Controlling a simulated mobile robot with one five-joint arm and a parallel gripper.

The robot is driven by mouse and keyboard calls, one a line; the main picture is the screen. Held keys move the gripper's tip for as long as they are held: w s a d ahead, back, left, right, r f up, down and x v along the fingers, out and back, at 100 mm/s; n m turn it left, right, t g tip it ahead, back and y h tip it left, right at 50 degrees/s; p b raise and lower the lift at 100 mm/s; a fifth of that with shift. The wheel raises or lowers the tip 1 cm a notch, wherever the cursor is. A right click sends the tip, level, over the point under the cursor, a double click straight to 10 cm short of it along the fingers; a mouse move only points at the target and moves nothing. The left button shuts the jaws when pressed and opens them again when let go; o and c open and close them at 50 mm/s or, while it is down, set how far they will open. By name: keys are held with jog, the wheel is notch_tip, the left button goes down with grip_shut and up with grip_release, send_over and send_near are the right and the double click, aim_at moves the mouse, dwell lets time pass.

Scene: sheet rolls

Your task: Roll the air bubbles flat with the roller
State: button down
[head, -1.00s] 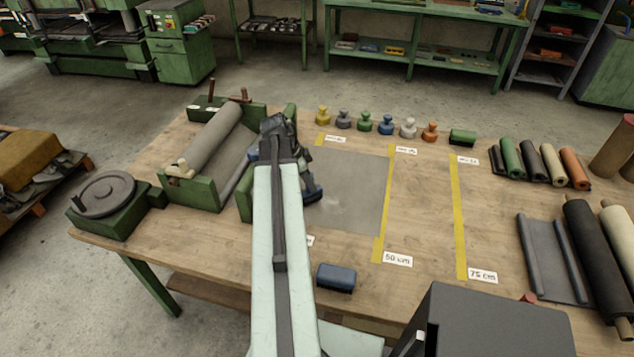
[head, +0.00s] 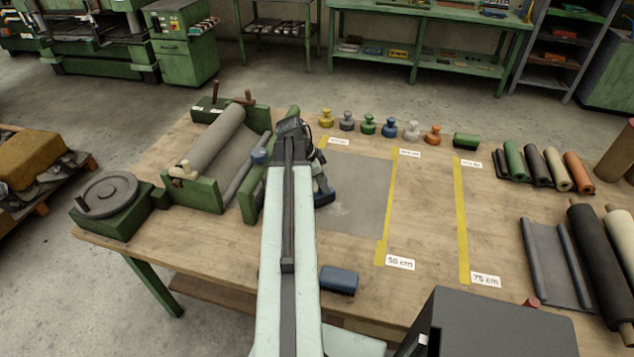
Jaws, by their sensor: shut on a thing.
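The grey sheet (head: 365,190) lies flat on the wooden bench, its left part hidden behind my arm. A faint pale patch (head: 336,209), perhaps an air bubble, shows on it just below the held tool. My gripper (head: 318,168) is over the left part of the sheet, largely hidden by my own arm, and is shut on a dark tool. The dark blue end of this tool, which I take for the roller (head: 325,198), shows at the right of my arm, low over the sheet. I cannot tell whether it touches the sheet.
A green-framed roll feeder (head: 205,190) stands left of my arm, with a crank wheel (head: 108,190) beside it. A dark blue block (head: 338,280) lies in front. Several coloured knobbed weights (head: 367,125) stand behind. Yellow strips (head: 462,220) cross the bench; the wood between them is clear.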

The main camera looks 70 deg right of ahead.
jog(key=shift+s, duration=1.45)
jog(key=shift+s+d, duration=0.2)
jog(key=shift+s, duration=1.75)
jog(key=shift+s+f, duration=0.15)
jog(key=shift+s, duration=1.55)
notch_tip(320, 180, up, 6)
jog(key=p, duration=0.5)
jog(key=shift+p, duration=0.3)
jog(key=shift+d, duration=0.1)
notch_tip(320, 180, up, 3)
jog(key=p, duration=0.3)
